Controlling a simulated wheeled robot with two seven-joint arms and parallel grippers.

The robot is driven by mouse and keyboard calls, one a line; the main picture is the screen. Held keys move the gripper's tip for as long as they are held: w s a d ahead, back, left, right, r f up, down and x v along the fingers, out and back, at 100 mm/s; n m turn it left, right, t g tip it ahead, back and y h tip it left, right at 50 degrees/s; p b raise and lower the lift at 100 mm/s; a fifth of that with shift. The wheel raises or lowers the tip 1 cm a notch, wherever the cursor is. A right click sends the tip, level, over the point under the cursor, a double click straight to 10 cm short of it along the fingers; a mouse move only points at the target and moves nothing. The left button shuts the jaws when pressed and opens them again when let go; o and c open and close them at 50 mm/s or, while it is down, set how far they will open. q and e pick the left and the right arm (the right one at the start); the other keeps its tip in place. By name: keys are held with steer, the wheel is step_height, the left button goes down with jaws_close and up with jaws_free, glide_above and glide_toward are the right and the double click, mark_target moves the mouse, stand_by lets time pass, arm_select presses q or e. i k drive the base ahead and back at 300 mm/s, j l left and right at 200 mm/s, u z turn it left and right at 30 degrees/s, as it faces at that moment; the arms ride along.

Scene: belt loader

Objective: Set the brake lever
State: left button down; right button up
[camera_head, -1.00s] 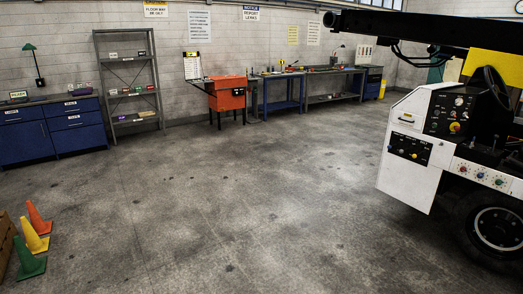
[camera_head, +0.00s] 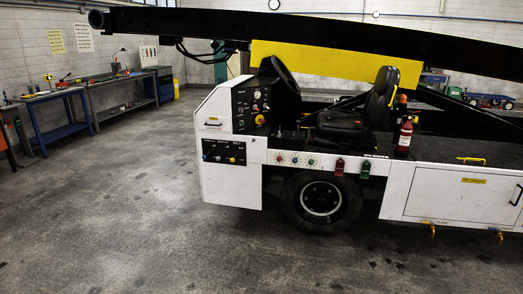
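The belt loader (camera_head: 232,185) stands across the right of the head view, with a white body and a black boom above it. Its driver's area shows a black seat (camera_head: 345,122), a steering wheel (camera_head: 287,75) and a dark control panel (camera_head: 252,108). Small levers (camera_head: 305,128) show in the dark area between the wheel and the seat; I cannot tell which, if any, is the brake lever. Neither of my grippers is in view.
Clear concrete floor (camera_head: 130,215) lies in front of the loader and to its left. Workbenches (camera_head: 65,110) line the wall at left. A fire extinguisher (camera_head: 404,138) stands behind the seat. A wheel (camera_head: 321,198) sits under the body.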

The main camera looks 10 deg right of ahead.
mark_target(316, 139)
steer(key=i+l+z, duration=0.15)
steer(key=i+z, duration=0.25)
steer(key=i, duration=0.45)
steer(key=i+j+z, duration=0.1)
steer(key=i+z, duration=0.25)
steer(key=i, duration=0.45)
steer(key=i+l+z, duration=0.1)
steer(key=i, duration=0.75)
steer(key=i+l+z, duration=0.1)
steer(key=i, duration=0.75)
steer(key=i+l+u, duration=0.15)
steer(key=i+l, duration=0.2)
steer(key=i+l+u, duration=0.15)
steer(key=i+l, duration=0.2)
steer(key=l, duration=0.15)
